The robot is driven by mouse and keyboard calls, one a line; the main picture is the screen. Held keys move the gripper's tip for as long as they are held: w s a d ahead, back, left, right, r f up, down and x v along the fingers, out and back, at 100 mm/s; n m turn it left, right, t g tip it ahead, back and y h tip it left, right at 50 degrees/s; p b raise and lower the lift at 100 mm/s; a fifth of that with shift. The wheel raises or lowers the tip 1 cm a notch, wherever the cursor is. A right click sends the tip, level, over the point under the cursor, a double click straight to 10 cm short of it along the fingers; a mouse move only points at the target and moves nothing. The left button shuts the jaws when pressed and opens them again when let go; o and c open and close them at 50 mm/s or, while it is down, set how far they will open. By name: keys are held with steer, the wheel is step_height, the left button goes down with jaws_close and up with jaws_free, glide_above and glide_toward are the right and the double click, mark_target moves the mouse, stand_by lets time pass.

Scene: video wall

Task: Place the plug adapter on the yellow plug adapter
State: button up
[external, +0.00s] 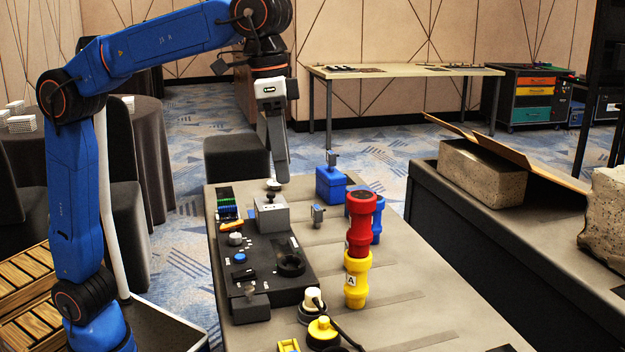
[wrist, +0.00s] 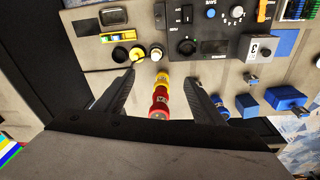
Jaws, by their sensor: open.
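A red plug adapter (external: 361,222) stands upright on top of the yellow plug adapter (external: 356,280), and the two look in line and touching. The yellow one stands on the grey table and carries a label with the letter A. My gripper (external: 277,182) is open and empty, up and to the left of the stack in the external view. In the wrist view my fingers (wrist: 163,100) are spread wide, and the red adapter (wrist: 159,101) and yellow adapter (wrist: 162,82) show between them, beyond the gripper. No contact with the fingers is visible.
A blue adapter (external: 377,232) stands just behind the red one. A blue box (external: 331,186) stands at the table's back. A black control panel (external: 262,262) and a grey box (external: 272,214) lie left of the stack. Round black and yellow plugs (external: 322,331) lie in front.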

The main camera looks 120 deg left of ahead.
steer(key=s+d+f+m+t, duration=0.1)
steer(key=s+d+f, duration=0.25)
steer(key=s, duration=0.35)
steer(key=s+d+f+m, duration=0.1)
steer(key=s+d+f, duration=0.1)
steer(key=s+f, duration=0.35)
steer(key=s+d+f+m+t, duration=0.1)
steer(key=s+d+f, duration=0.15)
steer(key=s, duration=0.55)
steer(key=s+d+f+m+t, duration=0.1)
steer(key=s+d+f+m, duration=0.2)
steer(key=s+f, duration=1.4)
steer(key=shift+s+d+f, duration=0.3)
steer(key=shift+d+f, duration=0.35)
steer(key=shift+f, duration=0.2)
